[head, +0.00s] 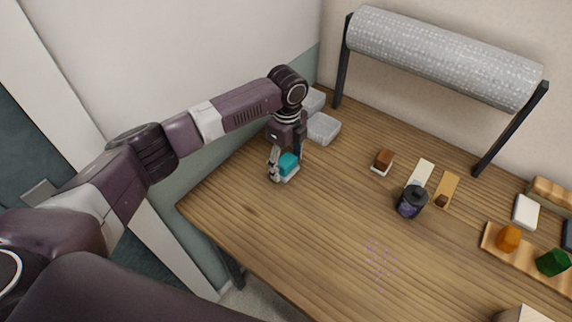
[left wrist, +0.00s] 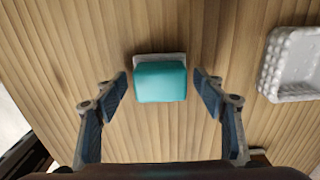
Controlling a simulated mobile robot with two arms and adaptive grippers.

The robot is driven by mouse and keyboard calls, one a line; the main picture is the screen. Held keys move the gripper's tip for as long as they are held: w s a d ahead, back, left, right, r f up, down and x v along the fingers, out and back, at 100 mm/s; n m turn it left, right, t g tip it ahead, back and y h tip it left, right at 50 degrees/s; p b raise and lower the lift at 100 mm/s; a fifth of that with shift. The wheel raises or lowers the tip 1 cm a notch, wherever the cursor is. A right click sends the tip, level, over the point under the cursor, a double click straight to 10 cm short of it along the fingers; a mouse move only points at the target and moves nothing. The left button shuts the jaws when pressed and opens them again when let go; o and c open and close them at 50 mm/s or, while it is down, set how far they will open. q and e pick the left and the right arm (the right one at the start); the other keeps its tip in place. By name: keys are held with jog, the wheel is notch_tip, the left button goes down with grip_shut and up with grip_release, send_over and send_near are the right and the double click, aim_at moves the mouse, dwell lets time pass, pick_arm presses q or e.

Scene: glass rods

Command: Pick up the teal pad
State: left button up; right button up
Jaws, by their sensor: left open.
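The teal pad (left wrist: 160,83) is a rounded teal block on a pale grey-white base (left wrist: 158,58). In the head view the teal pad (head: 289,163) is on the wooden table near its left end. My left gripper (head: 284,168) is right over it, pointing down. In the left wrist view my left gripper (left wrist: 160,86) is open, with one finger on each side of the pad and a gap on both sides. The fingers do not touch it. My right gripper is not in view.
White bubbly trays (head: 322,128) stand behind the gripper, one showing in the left wrist view (left wrist: 292,65). A dark jar (head: 411,201), a brown block (head: 383,160) and a wooden tray (head: 493,238) lie to the right. A bubble-wrap roll (head: 440,55) stands at the back. The middle front is mostly clear.

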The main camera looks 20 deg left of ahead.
aim_at(286, 160)
pick_arm(q)
jog(key=shift+c, duration=0.5)
jog(key=c, duration=1.2)
jog(key=shift+r, duration=0.15)
notch_tip(286, 160, up, 20)
jog(key=b, duration=0.2)
jog(key=shift+b, duration=0.3)
jog(key=o, duration=0.6)
jog(key=c, duration=0.4)
jog(key=shift+f, duration=0.2)
